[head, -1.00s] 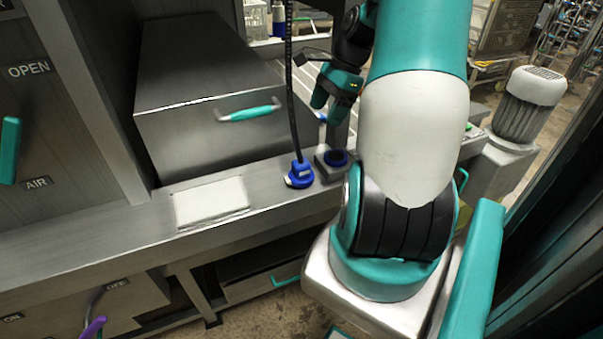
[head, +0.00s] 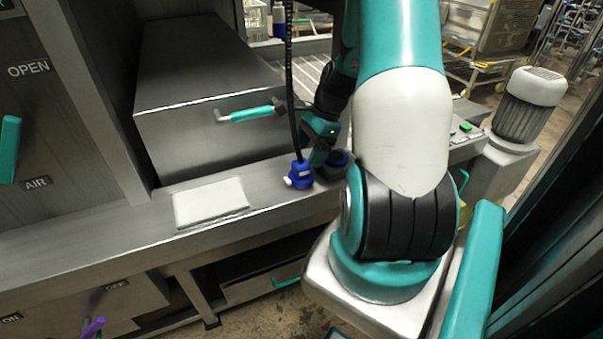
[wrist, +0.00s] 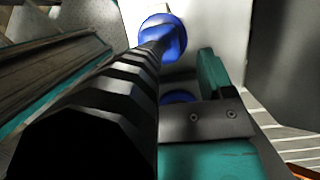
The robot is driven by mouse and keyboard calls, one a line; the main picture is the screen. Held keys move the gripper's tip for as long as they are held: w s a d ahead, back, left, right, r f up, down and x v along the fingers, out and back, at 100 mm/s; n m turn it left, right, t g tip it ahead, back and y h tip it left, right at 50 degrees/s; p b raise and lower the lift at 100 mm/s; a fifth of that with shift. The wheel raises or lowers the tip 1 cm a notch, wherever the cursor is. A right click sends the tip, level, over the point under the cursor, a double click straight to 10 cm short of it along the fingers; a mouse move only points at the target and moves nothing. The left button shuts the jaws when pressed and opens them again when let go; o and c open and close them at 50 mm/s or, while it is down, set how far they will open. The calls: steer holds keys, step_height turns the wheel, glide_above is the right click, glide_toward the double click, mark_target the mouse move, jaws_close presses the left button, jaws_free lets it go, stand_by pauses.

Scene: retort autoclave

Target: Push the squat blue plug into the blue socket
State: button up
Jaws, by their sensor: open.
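The squat blue plug (head: 300,174) stands on the grey ledge, with a black ribbed cable rising from its top. The blue socket (head: 338,158) is a blue ring on a dark block just right of it, partly hidden by my gripper. My gripper (head: 314,161) is open and low, pointing down close to the plug's right side. In the wrist view the plug (wrist: 167,38) is at top centre, and the cable covers much of the foreground. One teal finger (wrist: 212,75) shows right of the cable; the other is hidden. Part of the socket's blue ring (wrist: 178,97) shows behind the finger. Contact with the plug cannot be told.
A steel box with a teal handle (head: 250,113) stands behind the ledge. A white pad (head: 210,202) lies on the ledge left of the plug. The black cable (head: 291,80) hangs from above, close to my gripper. A grey motor (head: 528,105) stands at right.

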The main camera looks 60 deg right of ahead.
mark_target(302, 162)
steer(key=x, duration=0.4)
steer(key=shift+w+a+f, duration=0.15)
steer(key=shift+a+f, duration=0.05)
steer(key=shift+f, duration=0.1)
steer(key=c, duration=0.9)
steer(key=shift+c, duration=0.2)
step_height(302, 162, up, 20)
steer(key=p, duration=0.1)
steer(key=shift+p, duration=0.35)
